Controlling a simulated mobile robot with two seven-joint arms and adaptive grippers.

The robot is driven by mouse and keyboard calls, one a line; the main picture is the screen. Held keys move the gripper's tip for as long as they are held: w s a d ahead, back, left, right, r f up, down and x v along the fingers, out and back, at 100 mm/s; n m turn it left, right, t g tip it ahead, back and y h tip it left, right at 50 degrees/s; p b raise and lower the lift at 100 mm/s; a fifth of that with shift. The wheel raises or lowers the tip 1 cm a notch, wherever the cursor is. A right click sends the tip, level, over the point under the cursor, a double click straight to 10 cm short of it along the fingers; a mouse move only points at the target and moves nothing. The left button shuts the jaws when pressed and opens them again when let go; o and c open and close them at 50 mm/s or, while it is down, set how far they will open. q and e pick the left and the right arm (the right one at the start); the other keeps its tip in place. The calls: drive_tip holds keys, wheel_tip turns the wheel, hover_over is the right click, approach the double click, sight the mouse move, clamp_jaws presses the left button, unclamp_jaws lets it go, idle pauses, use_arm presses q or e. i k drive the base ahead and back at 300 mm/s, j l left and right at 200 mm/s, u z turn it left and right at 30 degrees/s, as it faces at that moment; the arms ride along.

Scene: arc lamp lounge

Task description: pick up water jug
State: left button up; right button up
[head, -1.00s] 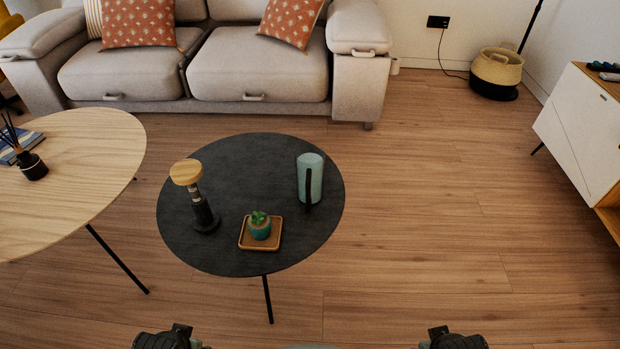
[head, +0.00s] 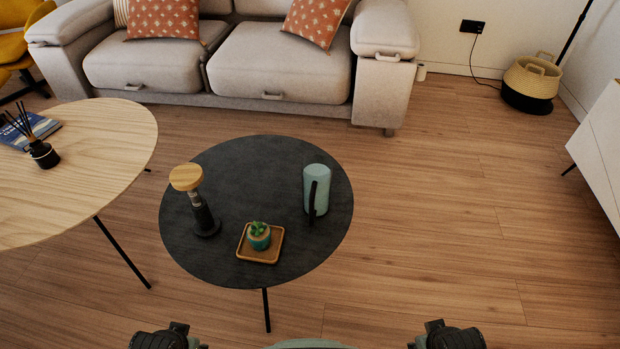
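The water jug, a pale green cylinder with a dark handle (head: 317,188), stands upright on the right side of the round black table (head: 255,160). Its handle faces the front of the table. Parts of my two arms show at the bottom edge, left and right of the middle, well short of the table. Neither gripper's fingers can be seen, and nothing touches the jug.
On the black table stand a dark grinder-like item with a wooden top (head: 203,212) and a small potted plant (head: 259,235) on a wooden tray (head: 244,250). A light wooden table (head: 90,160) is at left, a sofa (head: 278,70) behind.

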sight(316, 169)
drive_tip(key=i+l+u, duration=0.3)
drive_tip(key=l+u, duration=0.15)
drive_tip(key=l, duration=0.25)
drive_tip(key=i+l+u, duration=0.2)
drive_tip(key=l+u, duration=0.25)
drive_tip(key=l, duration=0.35)
drive_tip(key=l+u, duration=0.45)
drive_tip(key=l, duration=0.35)
drive_tip(key=l+u, duration=0.5)
drive_tip(key=l, duration=0.4)
